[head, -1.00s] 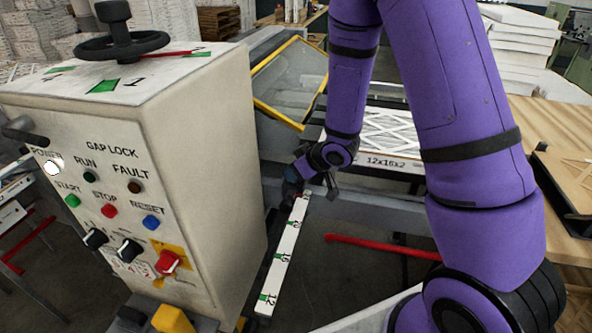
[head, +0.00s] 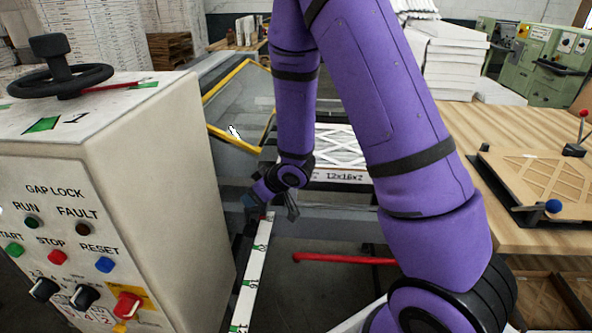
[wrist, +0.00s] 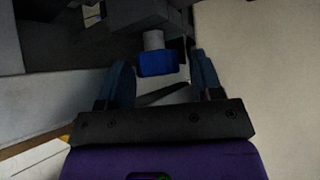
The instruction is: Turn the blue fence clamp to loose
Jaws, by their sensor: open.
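The blue fence clamp (wrist: 157,64) shows in the wrist view as a blue block on a short pale post. My gripper (wrist: 161,74) is open, with one finger on each side of the clamp, and the clamp sits between the fingertips. I cannot tell whether the fingers touch it. In the head view my gripper (head: 248,203) is low beside the machine, at the far end of the white numbered scale (head: 250,274). The clamp is hidden or too small to make out there.
The control cabinet (head: 170,170) with its handwheel (head: 60,80) stands close on the left. A red bar (head: 345,260) lies right of the scale. A yellow-framed guard (head: 235,105) is behind.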

